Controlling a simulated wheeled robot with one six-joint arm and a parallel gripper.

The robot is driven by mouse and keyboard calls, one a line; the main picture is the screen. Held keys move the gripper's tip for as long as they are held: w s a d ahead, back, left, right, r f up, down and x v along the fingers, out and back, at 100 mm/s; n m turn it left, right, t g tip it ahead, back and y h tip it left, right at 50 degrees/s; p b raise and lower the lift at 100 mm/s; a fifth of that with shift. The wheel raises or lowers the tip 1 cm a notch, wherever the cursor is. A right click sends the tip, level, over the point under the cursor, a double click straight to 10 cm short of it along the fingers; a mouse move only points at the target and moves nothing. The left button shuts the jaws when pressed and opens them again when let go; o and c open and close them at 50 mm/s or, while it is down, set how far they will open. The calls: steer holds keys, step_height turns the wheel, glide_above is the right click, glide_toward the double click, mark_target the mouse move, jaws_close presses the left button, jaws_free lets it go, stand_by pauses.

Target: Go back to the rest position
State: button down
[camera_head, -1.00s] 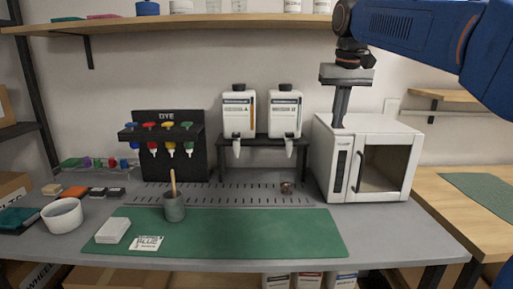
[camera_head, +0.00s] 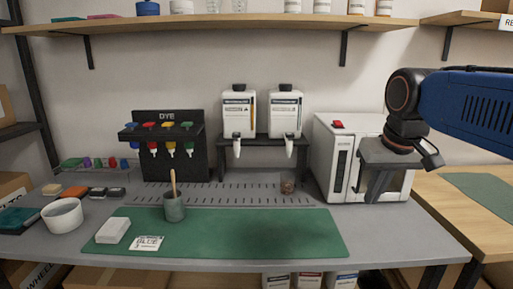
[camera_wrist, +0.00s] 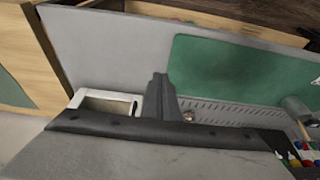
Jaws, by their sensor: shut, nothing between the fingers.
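My gripper (camera_head: 374,197) is shut and empty. In the head view it hangs in front of the right part of the white oven-like box (camera_head: 340,160), covering much of its door window. My blue arm reaches in from the right. In the wrist view my shut fingers (camera_wrist: 159,78) stand up dark in the middle, beside the pale box (camera_wrist: 105,103). I cannot tell whether they touch the box.
A green mat (camera_head: 270,235) lies on the grey bench with a grey cup (camera_head: 174,208) and stick on it. A small brown cup (camera_head: 287,187) stands on the slotted strip. Two white dispensers (camera_head: 238,115) and a dye rack (camera_head: 165,145) stand behind. A wooden table (camera_head: 445,205) is at right.

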steer(key=s+d+f+t, duration=0.1)
steer(key=s+d+f, duration=0.1)
steer(key=s+f, duration=1.2)
step_height(320, 180, down, 4)
steer(key=shift+r, duration=0.2)
